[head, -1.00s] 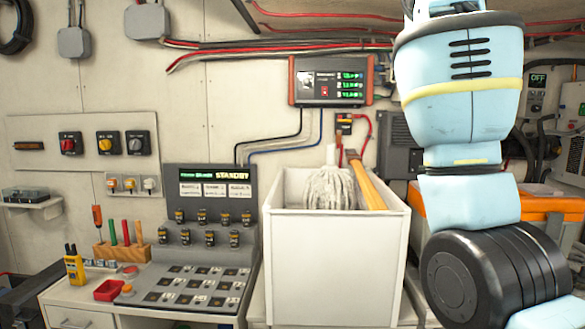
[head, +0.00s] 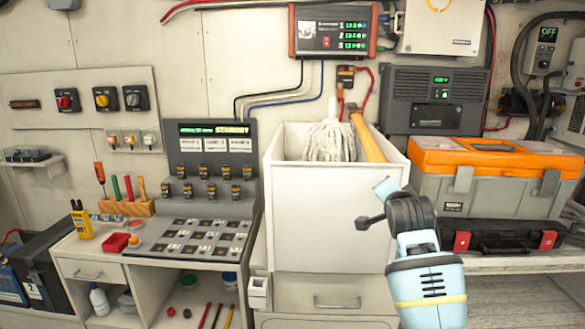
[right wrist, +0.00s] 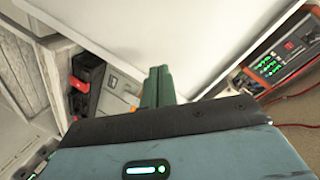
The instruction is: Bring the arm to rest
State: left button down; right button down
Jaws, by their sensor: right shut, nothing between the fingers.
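My right arm (head: 430,270) comes up from the bottom of the head view, right of centre, bent at a dark joint in front of the white bin (head: 330,225). In the right wrist view my right gripper (right wrist: 158,85) shows green fingers pressed together with nothing between them. A pale, plain surface fills the middle of that view beyond the fingers. The fingertips cannot be made out clearly in the head view. My left arm and gripper are not in view.
The white bin holds a mop (head: 328,140) and a yellow handle (head: 368,137). An orange-lidded toolbox (head: 495,180) stands to its right on a bench. A control console (head: 205,190) stands to its left. An orange-edged display unit (head: 333,30) hangs above.

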jog(key=s+f+n+g+y, duration=0.1)
jog(key=s+f+n, duration=0.1)
jog(key=s+f, duration=0.65)
jog(key=s+f+n+g, duration=0.1)
jog(key=s+f+n, duration=0.2)
jog(key=f, duration=1)
jog(key=s+f+n+y, duration=0.15)
jog(key=s+f, duration=0.35)
jog(key=f, duration=0.5)
jog(key=s+a+f+n+g, duration=0.1)
jog(key=s+f, duration=0.3)
jog(key=s, duration=0.7)
jog(key=s+a+f+n+g+y, duration=0.1)
jog(key=s+f+n, duration=0.3)
jog(key=s, duration=0.7)
jog(key=s+a+f+n+g+y, duration=0.1)
jog(key=s+f+n, duration=0.1)
jog(key=s+f, duration=0.4)
jog(key=s, duration=0.5)
jog(key=shift+f, duration=0.15)
jog(key=shift+n, duration=0.25)
